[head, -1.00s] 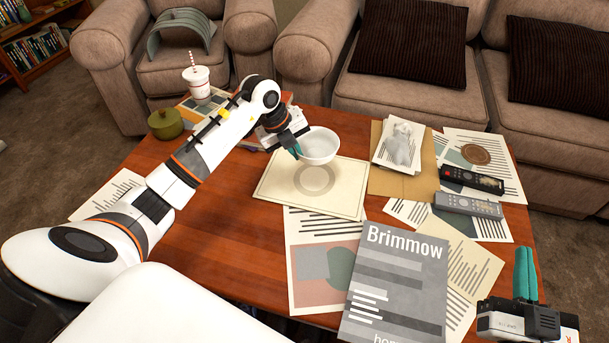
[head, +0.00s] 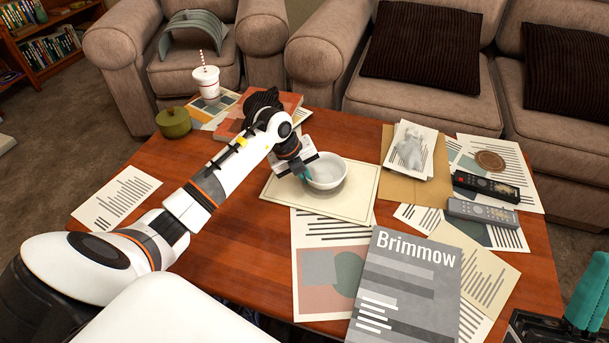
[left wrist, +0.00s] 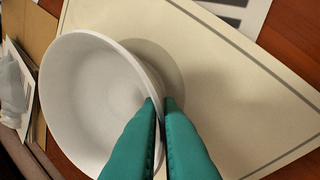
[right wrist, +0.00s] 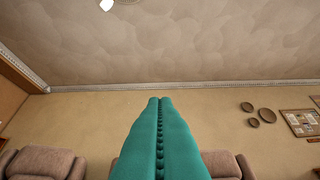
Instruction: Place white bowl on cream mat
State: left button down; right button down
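The white bowl (head: 330,173) is upright over the middle of the cream mat (head: 350,207) on the coffee table. My left gripper (head: 306,176) is shut on the bowl's near-left rim. In the left wrist view the teal fingertips (left wrist: 160,103) pinch the rim of the bowl (left wrist: 90,100), with the mat (left wrist: 225,75) below. The bowl is at or just above the mat; I cannot tell whether its base touches. My right gripper (head: 588,285) is at the lower right of the head view, away from the bowl. Its fingers (right wrist: 160,102) are together and empty.
A grey Brimmow magazine (head: 405,290) and loose papers lie in front of the mat. An envelope (head: 400,190) and two remotes (head: 482,212) are to the right. A green pot (head: 173,123), a red book (head: 285,105) and a white cup (head: 206,82) stand behind left.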

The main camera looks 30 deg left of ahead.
pick_arm(q)
jog(key=shift+f, duration=0.1)
jog(key=c, duration=1.6)
grip_release()
